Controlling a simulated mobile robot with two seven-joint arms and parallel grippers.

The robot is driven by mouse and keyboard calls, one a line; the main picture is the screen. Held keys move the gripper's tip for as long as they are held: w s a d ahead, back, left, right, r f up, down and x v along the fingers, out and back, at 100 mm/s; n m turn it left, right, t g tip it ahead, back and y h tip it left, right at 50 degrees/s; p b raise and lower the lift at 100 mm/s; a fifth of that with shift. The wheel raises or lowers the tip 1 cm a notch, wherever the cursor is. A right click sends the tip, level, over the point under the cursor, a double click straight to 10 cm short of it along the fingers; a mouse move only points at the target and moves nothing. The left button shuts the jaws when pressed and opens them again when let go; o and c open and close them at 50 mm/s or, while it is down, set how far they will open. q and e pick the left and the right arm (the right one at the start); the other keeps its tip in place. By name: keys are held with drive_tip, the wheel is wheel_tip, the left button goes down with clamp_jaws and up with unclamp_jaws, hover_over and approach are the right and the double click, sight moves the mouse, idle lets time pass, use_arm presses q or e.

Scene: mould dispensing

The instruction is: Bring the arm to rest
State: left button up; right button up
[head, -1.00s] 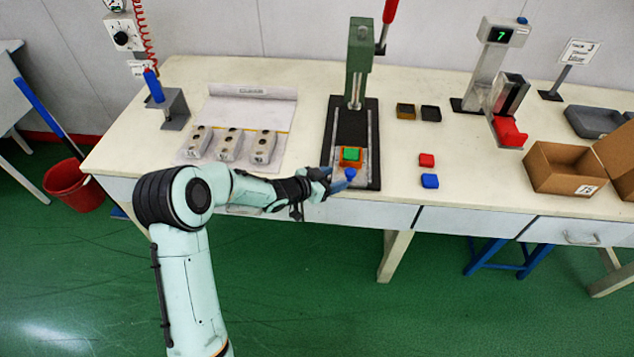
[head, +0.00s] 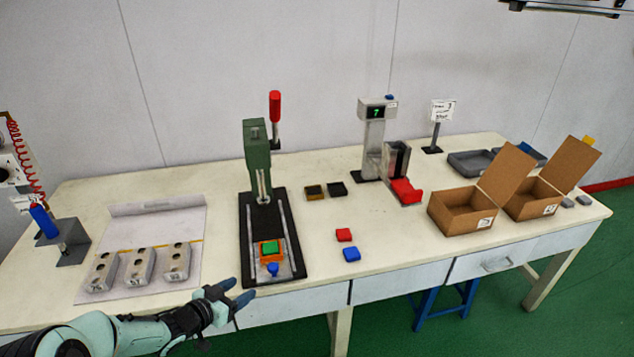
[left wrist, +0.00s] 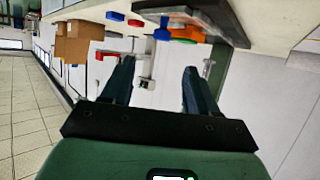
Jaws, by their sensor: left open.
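My left gripper (head: 232,296) is open and empty at the front edge of the bench, just left of and in front of the press base. In the left wrist view its two dark fingers (left wrist: 158,88) stand apart with nothing between them. My left arm comes in from the bottom left in the head view. The green press (head: 257,160) with a red lever stands on a black base. An orange mould (head: 270,256) with a green piece on it and a blue knob sits on that base, apart from my gripper. My right gripper is not in view.
Three grey moulds (head: 139,267) lie on a sheet at left. A red block (head: 344,235) and a blue block (head: 351,254) lie right of the press. Further right are a display stand (head: 373,140) and cardboard boxes (head: 461,211). The bench front between press and boxes is mostly clear.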

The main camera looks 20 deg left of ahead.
use_arm(q)
drive_tip(key=s+d+f+n+g+p, duration=0.1)
drive_tip(key=s+d+f+n+g, duration=0.25)
drive_tip(key=d+f, duration=0.45)
drive_tip(key=s+d+f+n+g+p, duration=0.15)
drive_tip(key=s+d+f, duration=0.3)
drive_tip(key=f, duration=0.75)
drive_tip(key=s+d+f+g, duration=0.2)
drive_tip(key=s+d+g, duration=0.1)
drive_tip(key=s, duration=0.4)
drive_tip(key=s+d+f+n+g, duration=0.1)
drive_tip(key=s+d+f+g, duration=0.2)
drive_tip(key=s, duration=0.4)
drive_tip(key=s+d+f+g, duration=0.3)
drive_tip(key=s+d, duration=0.2)
drive_tip(key=s, duration=0.2)
drive_tip(key=shift+f+n+p, duration=0.15)
drive_tip(key=shift+n+p, duration=0.2)
drive_tip(key=shift+n, duration=0.05)
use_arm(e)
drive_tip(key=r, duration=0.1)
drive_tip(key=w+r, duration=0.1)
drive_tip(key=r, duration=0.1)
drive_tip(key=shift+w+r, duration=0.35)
